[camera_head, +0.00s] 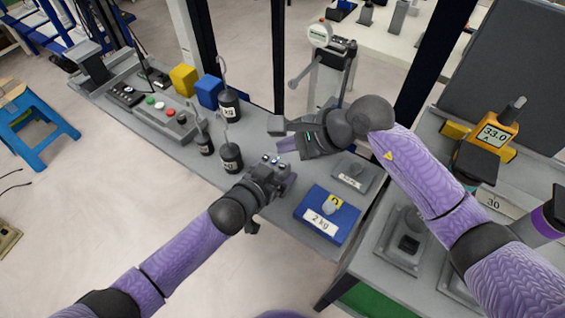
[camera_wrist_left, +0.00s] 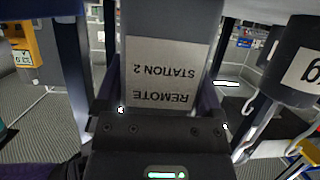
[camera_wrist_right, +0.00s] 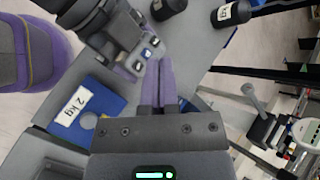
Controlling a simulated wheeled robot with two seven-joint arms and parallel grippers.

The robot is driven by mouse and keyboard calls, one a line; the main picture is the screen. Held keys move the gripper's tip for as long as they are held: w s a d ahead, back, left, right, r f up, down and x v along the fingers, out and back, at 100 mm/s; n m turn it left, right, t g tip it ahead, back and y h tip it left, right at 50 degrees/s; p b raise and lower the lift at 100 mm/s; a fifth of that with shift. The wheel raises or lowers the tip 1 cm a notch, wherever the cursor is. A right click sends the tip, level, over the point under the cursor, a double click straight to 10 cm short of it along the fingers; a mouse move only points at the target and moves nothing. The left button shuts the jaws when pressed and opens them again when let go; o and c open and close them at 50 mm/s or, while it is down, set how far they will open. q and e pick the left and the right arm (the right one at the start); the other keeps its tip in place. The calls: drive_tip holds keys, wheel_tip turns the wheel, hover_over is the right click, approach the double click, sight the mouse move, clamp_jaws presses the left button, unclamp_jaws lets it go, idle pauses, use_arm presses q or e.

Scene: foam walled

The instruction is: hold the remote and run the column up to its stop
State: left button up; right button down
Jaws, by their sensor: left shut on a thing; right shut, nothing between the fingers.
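The remote (camera_head: 272,161) is a grey box with small buttons on its face. My left gripper (camera_head: 279,178) is shut on it and holds it above the grey bench. In the left wrist view the remote's label (camera_wrist_left: 165,75) reads REMOTE STATION 2, upside down. The right wrist view shows the remote's buttons (camera_wrist_right: 148,46) close to the tips of my right gripper (camera_wrist_right: 166,64). My right gripper (camera_head: 283,146) is shut and empty, just beyond the remote. I cannot tell whether it touches a button. I cannot make out which upright is the column.
Black hook weights (camera_head: 230,157) stand left of the grippers. A blue 2 kg block (camera_head: 325,214) and a grey plate (camera_head: 353,175) lie to the right. A button panel (camera_head: 160,108) and yellow (camera_head: 184,79) and blue blocks (camera_head: 209,91) sit at the bench's far left. Dark frame posts rise behind.

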sight(274, 162)
drive_tip(key=shift+f, duration=1.45)
drive_tip(key=shift+f, duration=0.15)
idle(0.8)
drive_tip(key=shift+f, duration=0.25)
drive_tip(key=shift+f, duration=0.3)
idle(0.5)
drive_tip(key=shift+r, duration=0.1)
idle(3.5)
drive_tip(key=shift+r, duration=0.6)
drive_tip(key=shift+r, duration=2.55)
